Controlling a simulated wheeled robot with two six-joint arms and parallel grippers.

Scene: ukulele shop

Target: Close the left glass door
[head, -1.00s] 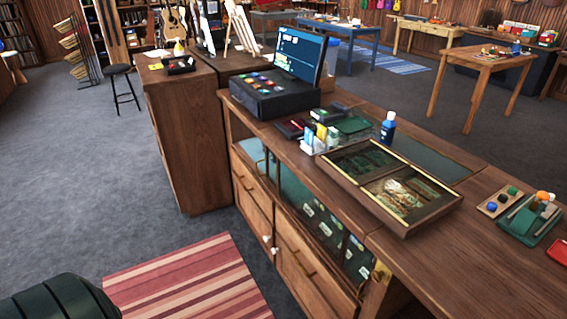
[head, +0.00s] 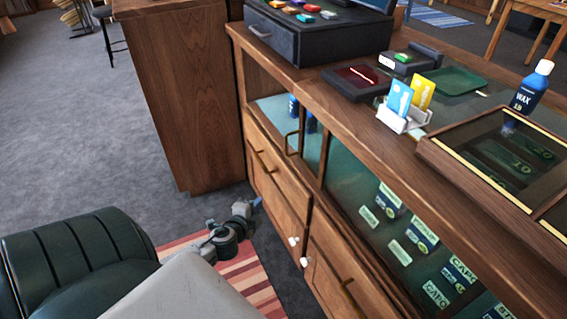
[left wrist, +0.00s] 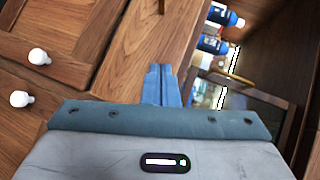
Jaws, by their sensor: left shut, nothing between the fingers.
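The display counter's left bay stands partly open. A narrow glass pane (head: 312,152) with a brass handle (head: 291,144) at its left edge shows at the bay's right side, and blue bottles (head: 293,106) show inside the bay. My left gripper (head: 257,202) is low beside the wooden fronts below the bay, apart from the handle. Its blue fingers (left wrist: 161,85) are shut and empty in the left wrist view, with blue bottles (left wrist: 225,16) beyond to the right. My right gripper is not in view.
White knobs (head: 293,241) stick out from the lower wooden fronts (head: 277,183). The right glass section (head: 372,195) shows labelled packets behind it. A black cash drawer (head: 310,38) and a display case (head: 490,150) sit on top.

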